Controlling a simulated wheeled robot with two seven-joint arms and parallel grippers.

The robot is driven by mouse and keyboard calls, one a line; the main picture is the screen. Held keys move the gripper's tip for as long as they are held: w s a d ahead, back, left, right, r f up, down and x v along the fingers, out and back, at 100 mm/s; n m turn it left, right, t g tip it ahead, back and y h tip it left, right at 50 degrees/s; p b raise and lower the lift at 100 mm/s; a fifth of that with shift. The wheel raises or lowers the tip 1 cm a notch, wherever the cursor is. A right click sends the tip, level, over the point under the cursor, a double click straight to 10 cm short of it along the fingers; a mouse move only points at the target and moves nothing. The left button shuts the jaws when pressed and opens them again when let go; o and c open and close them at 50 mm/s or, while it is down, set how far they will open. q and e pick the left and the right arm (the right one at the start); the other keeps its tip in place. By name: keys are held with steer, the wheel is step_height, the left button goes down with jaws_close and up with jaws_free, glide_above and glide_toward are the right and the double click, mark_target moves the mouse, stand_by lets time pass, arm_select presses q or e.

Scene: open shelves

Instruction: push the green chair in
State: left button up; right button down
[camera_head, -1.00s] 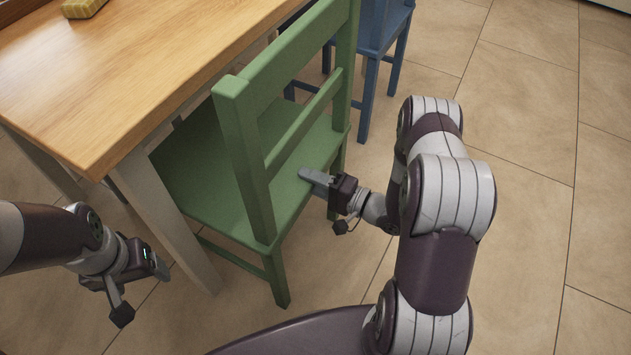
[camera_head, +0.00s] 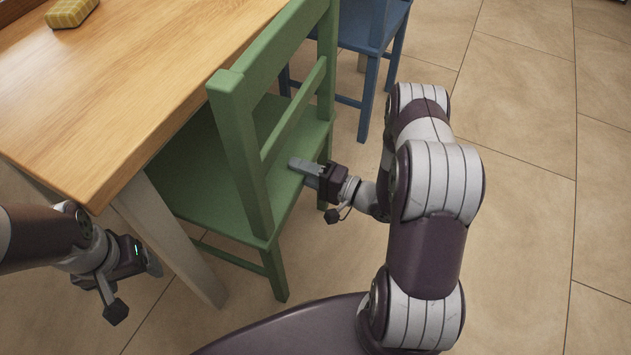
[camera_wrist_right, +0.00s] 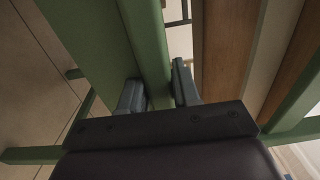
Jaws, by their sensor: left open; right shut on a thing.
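The green chair (camera_head: 240,133) stands at the long side of the wooden table (camera_head: 130,85), its seat partly under the tabletop. Its backrest is upright and very near the table edge. My right gripper (camera_head: 303,165) is at the chair's near right side, by the back of the seat. In the right wrist view, its two fingers (camera_wrist_right: 158,92) lie on either side of a green bar of the chair (camera_wrist_right: 146,45), shut on it. My left gripper (camera_head: 133,286) is open and empty, low beside the table's near corner and leg, apart from the chair.
A blue chair (camera_head: 372,38) stands at the same table side, beyond the green one. A yellow-green checked block (camera_head: 72,12) lies on the tabletop. A pale table leg (camera_head: 172,240) stands left of the green chair. The tiled floor (camera_head: 520,150) at the right is clear.

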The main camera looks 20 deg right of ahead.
steer(key=shift+w+a+f, duration=0.1)
steer(key=shift+w+f, duration=0.05)
steer(key=shift+f, duration=0.1)
steer(key=shift+r, duration=0.2)
steer(key=c, duration=0.8)
jaws_free()
steer(key=shift+a, duration=0.1)
steer(key=shift+c, duration=0.2)
steer(key=shift+r, duration=0.1)
